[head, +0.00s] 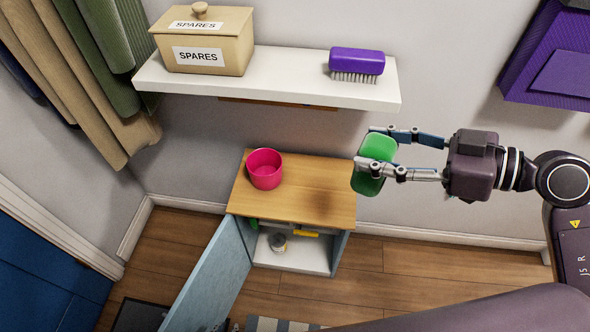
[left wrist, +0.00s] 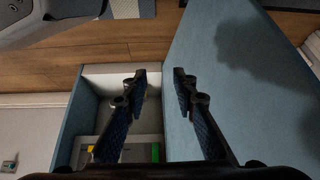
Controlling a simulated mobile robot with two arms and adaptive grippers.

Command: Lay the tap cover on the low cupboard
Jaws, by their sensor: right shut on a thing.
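My right gripper (head: 372,152) is shut on a rounded green piece (head: 373,165), which I take to be the tap cover. It is held in the air, right of the low cupboard's wooden top (head: 315,195) in the head view; the height between them is hard to judge. A pink pot (head: 264,168) stands on the back left part of that top. My left gripper (left wrist: 158,78) is open and empty in the left wrist view, in front of the cupboard's open interior (left wrist: 104,80). I cannot make it out in the head view.
The cupboard's blue door (head: 212,275) stands open to the front left. Inside are a small can (head: 278,243) and a yellow item (head: 306,233). Above is a white shelf (head: 280,88) with a SPARES box (head: 200,42) and purple brush (head: 356,63). The top right of the pot is bare.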

